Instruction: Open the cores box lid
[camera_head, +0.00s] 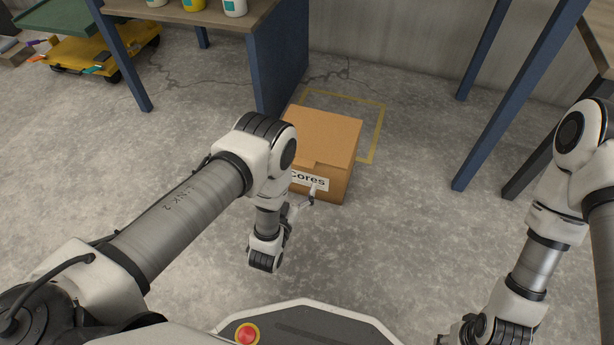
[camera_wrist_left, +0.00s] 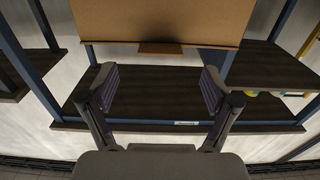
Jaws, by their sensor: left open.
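The cores box (camera_head: 325,135) is a brown cardboard box on the floor, with a white "Cores" label on its front. Its lid looks closed in the head view. My left gripper (camera_head: 304,200) is low in front of the box, partly hidden by my own arm, which also covers the label's left end. In the left wrist view the gripper (camera_wrist_left: 156,85) has its fingers wide apart with nothing between them. A cardboard panel (camera_wrist_left: 160,18) with a small tab (camera_wrist_left: 160,47) lies beyond the fingertips. My right gripper (camera_head: 452,337) is only partly visible at the bottom edge.
A yellow taped outline (camera_head: 373,140) surrounds the box's place on the floor. A blue-legged table (camera_head: 282,60) with bottles stands behind left. Another blue-legged table (camera_head: 520,95) stands at right. A yellow cart (camera_head: 85,55) is at far left. The floor right of the box is clear.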

